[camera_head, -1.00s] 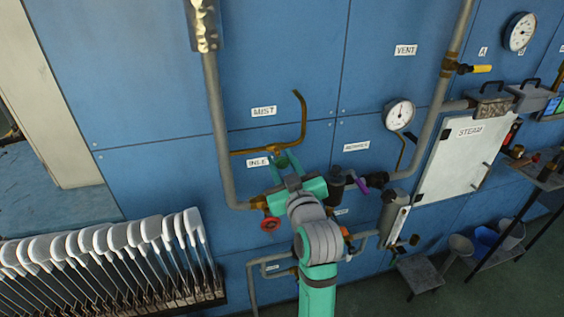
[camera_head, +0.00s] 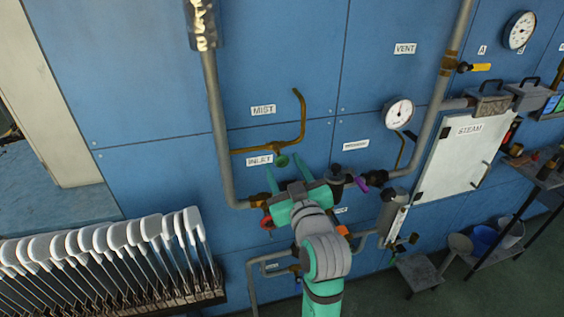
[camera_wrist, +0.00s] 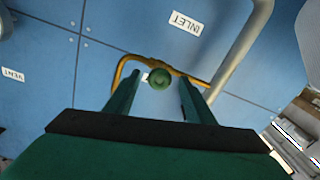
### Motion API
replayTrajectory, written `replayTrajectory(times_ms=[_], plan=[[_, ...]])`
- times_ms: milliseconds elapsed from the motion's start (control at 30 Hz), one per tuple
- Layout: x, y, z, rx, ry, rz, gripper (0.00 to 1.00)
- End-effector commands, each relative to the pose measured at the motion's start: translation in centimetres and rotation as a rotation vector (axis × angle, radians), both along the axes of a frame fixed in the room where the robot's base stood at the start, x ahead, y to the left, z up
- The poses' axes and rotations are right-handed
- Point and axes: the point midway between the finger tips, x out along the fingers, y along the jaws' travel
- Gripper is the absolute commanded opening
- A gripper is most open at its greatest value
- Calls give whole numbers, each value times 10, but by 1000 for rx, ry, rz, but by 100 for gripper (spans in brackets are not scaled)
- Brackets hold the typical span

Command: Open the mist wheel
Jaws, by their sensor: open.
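The mist wheel is a small round green knob (camera_head: 282,160) on the brass pipe (camera_head: 304,118) below the MIST label (camera_head: 263,110). It also shows in the wrist view (camera_wrist: 160,78), near the middle. My gripper (camera_head: 283,165) is open and empty, its two green fingers pointing up at the wall on either side of the wheel in the picture. In the wrist view the wheel appears between the tips of my gripper (camera_wrist: 158,86), with a gap on both sides. I cannot tell whether the tips reach its depth.
A grey pipe (camera_head: 216,120) runs down the wall on the left. A red handwheel (camera_head: 267,223) sits low beside my gripper. A dark valve (camera_head: 337,178) and a purple handle (camera_head: 361,184) are close on the right. White sock forms (camera_head: 115,240) stand at lower left.

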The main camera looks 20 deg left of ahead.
Motion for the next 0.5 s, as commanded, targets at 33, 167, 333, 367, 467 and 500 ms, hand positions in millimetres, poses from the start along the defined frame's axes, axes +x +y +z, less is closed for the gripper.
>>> replayTrajectory(times_ms=[33,167,333,367,467,500], plan=[[-8,-7,-1,1,1,-3,49],[-29,-21,-1,1,1,-3,49],[-50,-35,-1,1,2,-2,49],[-52,-37,-1,1,2,-2,49],[-59,-40,0,0,1,-1,49],[-60,-41,-1,-1,1,-1,49]])
